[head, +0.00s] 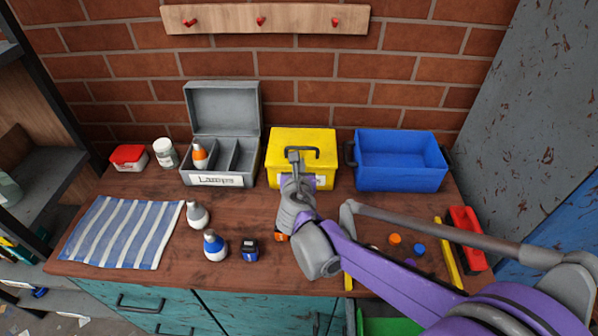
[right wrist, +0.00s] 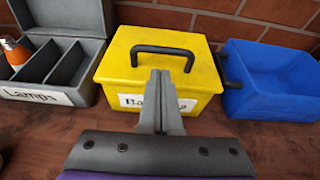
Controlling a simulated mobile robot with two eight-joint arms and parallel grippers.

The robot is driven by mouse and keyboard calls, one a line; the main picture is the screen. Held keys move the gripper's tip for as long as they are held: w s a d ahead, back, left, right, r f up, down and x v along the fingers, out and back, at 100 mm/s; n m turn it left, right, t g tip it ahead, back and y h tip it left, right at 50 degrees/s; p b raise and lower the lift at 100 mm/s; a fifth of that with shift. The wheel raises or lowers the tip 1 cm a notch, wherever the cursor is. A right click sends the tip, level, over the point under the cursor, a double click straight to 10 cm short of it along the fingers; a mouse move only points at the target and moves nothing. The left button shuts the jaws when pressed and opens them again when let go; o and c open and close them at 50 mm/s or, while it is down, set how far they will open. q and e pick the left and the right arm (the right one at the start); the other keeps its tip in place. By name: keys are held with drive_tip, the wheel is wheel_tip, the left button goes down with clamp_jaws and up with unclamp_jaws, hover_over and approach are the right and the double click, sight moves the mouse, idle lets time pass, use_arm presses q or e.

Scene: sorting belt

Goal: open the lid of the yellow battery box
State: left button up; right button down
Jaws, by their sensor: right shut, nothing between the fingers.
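The yellow battery box (head: 303,143) stands at the back middle of the bench with its lid shut. A dark handle (right wrist: 162,50) sits on the lid, and a white label on its front is partly hidden by my fingers. My right gripper (head: 293,157) is shut and empty. In the right wrist view its fingertips (right wrist: 160,75) overlap the box's front and reach up to just below the handle. I cannot tell whether they touch the box. My left gripper is not in view.
Left of the box is a grey lamp box (head: 222,100) with its lid open and an orange-and-white bulb inside. Right is an empty blue bin (head: 400,180). Bulbs, a striped cloth (head: 122,232) and small batteries lie in front. A red-and-black object (head: 467,238) is at the right.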

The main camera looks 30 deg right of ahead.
drive_tip(key=shift+x, duration=1.85)
drive_tip(key=shift+r, duration=0.1)
